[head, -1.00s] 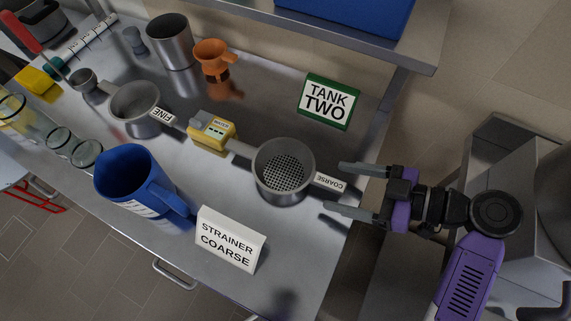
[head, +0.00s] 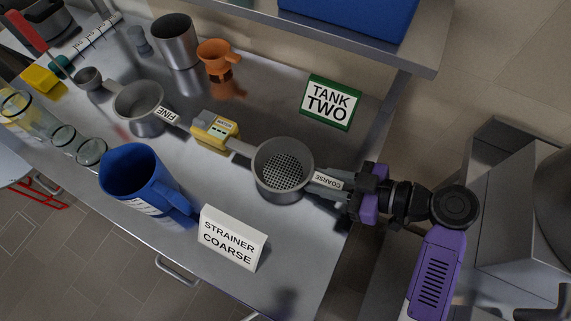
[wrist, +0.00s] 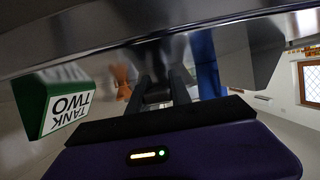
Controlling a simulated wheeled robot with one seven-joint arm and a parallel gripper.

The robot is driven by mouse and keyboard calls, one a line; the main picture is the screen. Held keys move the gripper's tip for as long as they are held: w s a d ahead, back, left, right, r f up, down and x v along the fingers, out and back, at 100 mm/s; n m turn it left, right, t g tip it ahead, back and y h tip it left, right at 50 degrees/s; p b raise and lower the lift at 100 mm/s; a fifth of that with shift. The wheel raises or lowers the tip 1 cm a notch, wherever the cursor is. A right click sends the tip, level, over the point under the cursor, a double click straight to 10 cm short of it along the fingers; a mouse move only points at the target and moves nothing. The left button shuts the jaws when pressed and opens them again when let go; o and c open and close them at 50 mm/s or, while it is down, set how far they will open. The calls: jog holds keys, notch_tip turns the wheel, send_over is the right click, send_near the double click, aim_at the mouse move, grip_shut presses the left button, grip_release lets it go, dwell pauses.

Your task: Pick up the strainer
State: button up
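The coarse strainer (head: 283,168) is a grey round cup with a perforated bottom. It stands on the steel bench with its handle, labelled COARSE, pointing right. My gripper (head: 332,187) is at this handle, coming from the right, with a finger on each side. In the wrist view my gripper (wrist: 164,88) has its fingers close together around the grey handle (wrist: 156,92); it looks shut on it. The fingertips are partly hidden. A second grey strainer (head: 140,105), labelled FINE, stands further left. A white sign (head: 232,238) reading STRAINER COARSE stands in front.
A yellow device (head: 214,130) sits just left of the coarse strainer. A blue jug (head: 135,172) is at the front left, a green TANK TWO sign (head: 331,102) behind. A steel cup (head: 176,42) and orange cup (head: 217,55) stand further back. A shelf (head: 420,52) overhangs the back.

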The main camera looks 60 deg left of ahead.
grip_shut()
notch_tip(320, 180, up, 20)
jog(key=shift+b, duration=0.4)
